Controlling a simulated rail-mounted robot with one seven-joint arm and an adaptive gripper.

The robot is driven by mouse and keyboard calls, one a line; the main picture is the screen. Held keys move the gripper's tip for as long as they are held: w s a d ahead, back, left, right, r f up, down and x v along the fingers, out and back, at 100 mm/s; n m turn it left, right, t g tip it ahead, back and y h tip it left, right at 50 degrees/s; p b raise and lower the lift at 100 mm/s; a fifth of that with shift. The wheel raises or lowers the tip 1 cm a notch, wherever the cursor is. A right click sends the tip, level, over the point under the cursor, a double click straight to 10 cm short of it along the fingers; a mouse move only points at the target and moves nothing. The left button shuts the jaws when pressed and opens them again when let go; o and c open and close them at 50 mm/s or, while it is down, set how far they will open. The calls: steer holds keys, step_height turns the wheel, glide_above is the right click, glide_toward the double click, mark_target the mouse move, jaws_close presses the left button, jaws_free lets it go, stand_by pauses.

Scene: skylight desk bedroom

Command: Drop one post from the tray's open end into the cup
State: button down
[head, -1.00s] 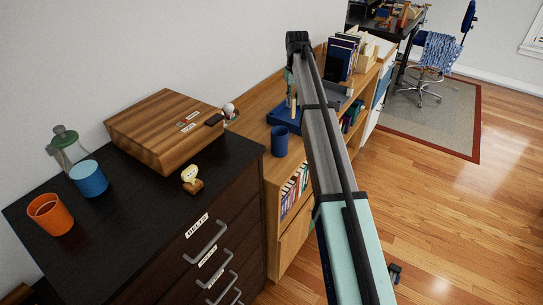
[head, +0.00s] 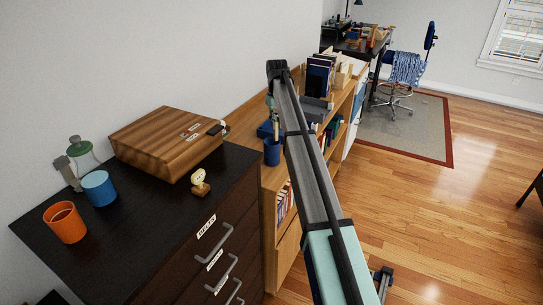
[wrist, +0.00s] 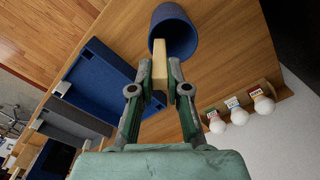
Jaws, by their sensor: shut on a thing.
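My gripper (wrist: 158,90) is shut on a pale wooden post (wrist: 159,62). In the wrist view the post's far end overlaps the mouth of the blue cup (wrist: 177,32); I cannot tell whether it is inside the rim. In the head view the cup (head: 272,154) stands on the wooden shelf top, with my gripper (head: 276,128) just above it. The blue tray (wrist: 100,80) lies left of the post in the wrist view, with a small pale piece at its left corner. The tray (head: 264,130) is partly hidden behind the gripper in the head view.
Three small round-headed items (wrist: 238,116) with labels stand on a wooden strip right of the gripper. A grey tray (wrist: 72,124) lies beyond the blue tray. A dark dresser (head: 130,215) with a wooden box (head: 165,145) stands left of the shelf. Books (head: 318,78) stand farther back.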

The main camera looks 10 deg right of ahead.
mark_target(276, 130)
steer(key=shift+f+b, duration=0.6)
steer(key=shift+f, duration=1.1)
steer(key=c, duration=1.1)
jaws_free()
steer(key=shift+o, duration=0.2)
steer(key=shift+r, duration=0.1)
step_height(276, 130, up, 12)
steer(key=shift+f, duration=0.1)
